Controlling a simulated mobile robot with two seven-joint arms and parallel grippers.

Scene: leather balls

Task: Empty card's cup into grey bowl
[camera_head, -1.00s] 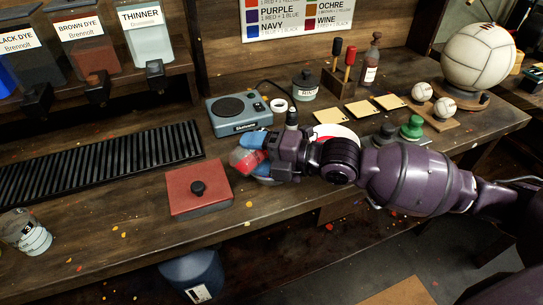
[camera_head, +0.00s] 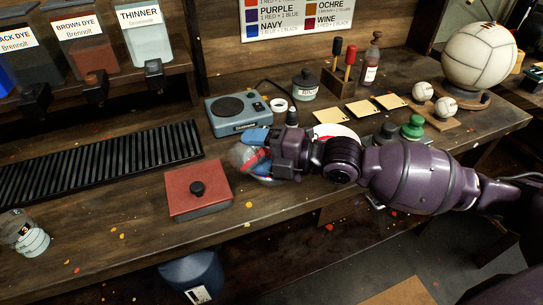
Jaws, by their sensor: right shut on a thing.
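My right gripper (camera_head: 262,153) has blue fingertips and is shut on a clear cup (camera_head: 241,155) with red on it. The cup is tilted, above the bench just behind the red box. The gripper and arm hide part of the cup. A rounded grey rim, likely the grey bowl (camera_head: 268,178), shows just below the gripper, mostly hidden by it. Small pale cards (camera_head: 358,109) lie on the bench at the back right; I cannot read them. My left gripper is not in view.
A clear jar (camera_head: 25,235) stands at the far left. Dye dispensers (camera_head: 92,60) hang at the back left. The bench front is clear.

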